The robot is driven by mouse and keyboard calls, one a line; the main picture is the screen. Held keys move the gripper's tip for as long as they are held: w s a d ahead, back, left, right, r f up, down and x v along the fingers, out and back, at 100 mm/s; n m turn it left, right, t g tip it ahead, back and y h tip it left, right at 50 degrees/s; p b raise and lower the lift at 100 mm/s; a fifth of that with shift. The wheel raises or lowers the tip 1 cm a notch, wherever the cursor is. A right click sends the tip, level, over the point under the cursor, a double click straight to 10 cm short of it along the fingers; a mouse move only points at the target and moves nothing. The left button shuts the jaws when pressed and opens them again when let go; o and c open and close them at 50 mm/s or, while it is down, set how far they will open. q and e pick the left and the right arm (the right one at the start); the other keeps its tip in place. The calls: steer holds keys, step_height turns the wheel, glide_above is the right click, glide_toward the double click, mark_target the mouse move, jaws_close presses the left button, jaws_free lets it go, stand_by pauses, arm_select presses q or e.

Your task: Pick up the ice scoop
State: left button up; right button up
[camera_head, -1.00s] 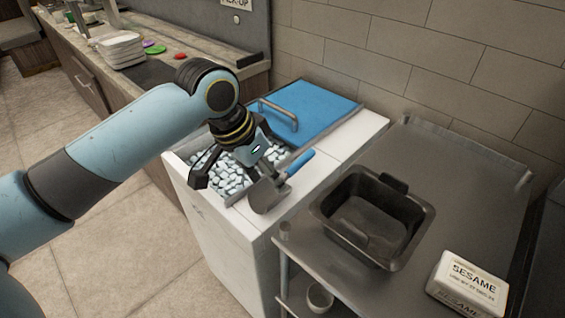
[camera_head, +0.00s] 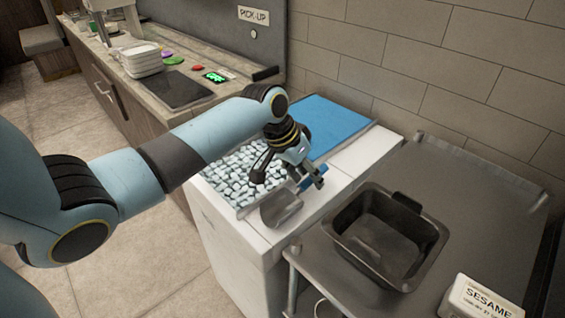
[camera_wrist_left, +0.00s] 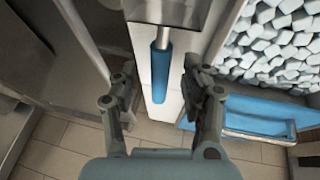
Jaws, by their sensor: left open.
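The ice scoop has a grey metal pan (camera_head: 281,209) and a blue handle (camera_head: 313,179). It lies on the white ledge of the ice bin (camera_head: 262,237), beside the ice. My left gripper (camera_head: 290,178) is open at the handle end, and its fingers partly hide the handle. In the left wrist view the blue handle (camera_wrist_left: 161,73) lies between the two spread fingers of the left gripper (camera_wrist_left: 158,72), with a gap on each side. The scoop's metal pan is cut off at the top of that view. My right gripper does not show.
Ice cubes (camera_head: 228,180) fill the open part of the bin, with a blue lid (camera_head: 332,124) behind. A steel table to the right carries a dark pan (camera_head: 428,235) and a sesame box (camera_head: 480,300). A tiled wall stands behind.

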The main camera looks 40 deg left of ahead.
arm_select(q)
steer(key=shift+x, duration=1.05)
steer(key=shift+c, duration=0.3)
jaws_close()
